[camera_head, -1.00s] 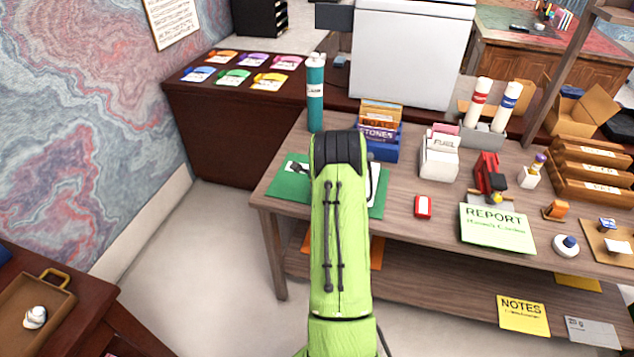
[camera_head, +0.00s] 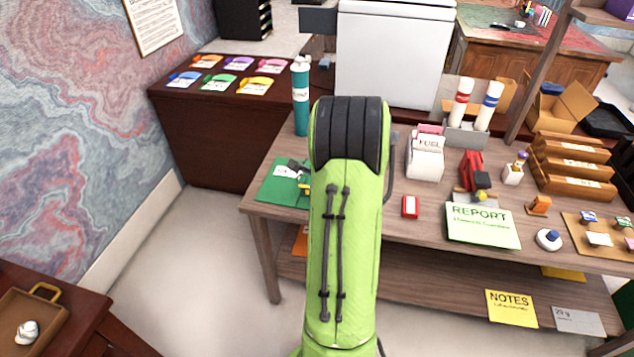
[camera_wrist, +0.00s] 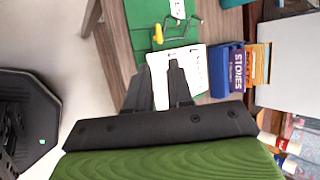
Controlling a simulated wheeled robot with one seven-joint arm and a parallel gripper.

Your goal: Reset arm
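My gripper (camera_wrist: 158,72) shows in the wrist view with its two dark fingers a little apart and nothing between them. It is above the desk's near left part, over a white card (camera_wrist: 193,66) beside the green mat (camera_wrist: 142,12). In the head view my green arm reaches over the desk and hides my gripper. The green mat (camera_head: 272,187) shows left of the arm. A thin dark item with a yellow end (camera_wrist: 157,36) lies on the mat, partly hidden in the head view.
The wooden desk (camera_head: 400,225) holds a teal bottle (camera_head: 300,105), a white file box (camera_head: 425,160), a red item (camera_head: 410,207), a green report sheet (camera_head: 482,226) and wooden trays (camera_head: 570,165). A blue box (camera_wrist: 226,70) stands right of my fingers. The floor (camera_head: 200,260) at left is clear.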

